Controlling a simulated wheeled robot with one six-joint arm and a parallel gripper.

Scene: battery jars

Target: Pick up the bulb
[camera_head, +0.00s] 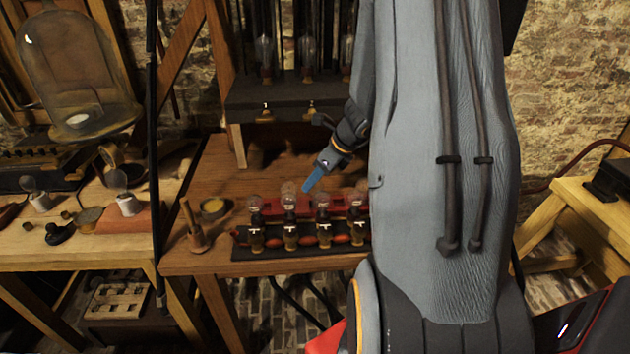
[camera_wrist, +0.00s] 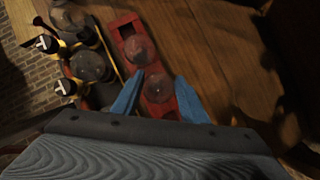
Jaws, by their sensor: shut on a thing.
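My gripper (camera_wrist: 161,75) has its two blue fingers on either side of a clear round bulb (camera_wrist: 158,89) in the wrist view and is shut on it. This bulb is over or in a red holder (camera_wrist: 127,27); I cannot tell whether it is clear of the holder. A second bulb (camera_wrist: 138,50) is in the same holder, just beyond the fingertips. In the head view my gripper (camera_head: 308,185) points down at the red holder (camera_head: 335,211) behind the row of jars. The held bulb cannot be made out surely there.
Several bulbs on brass sockets (camera_head: 290,236) stand along a dark base at the front of the wooden table (camera_head: 205,255). A wooden mallet-like tool (camera_head: 195,230) and a small bowl (camera_head: 213,207) are left of it. A dark shelf (camera_head: 290,92) stands behind. Bare wood lies right of the holder in the wrist view.

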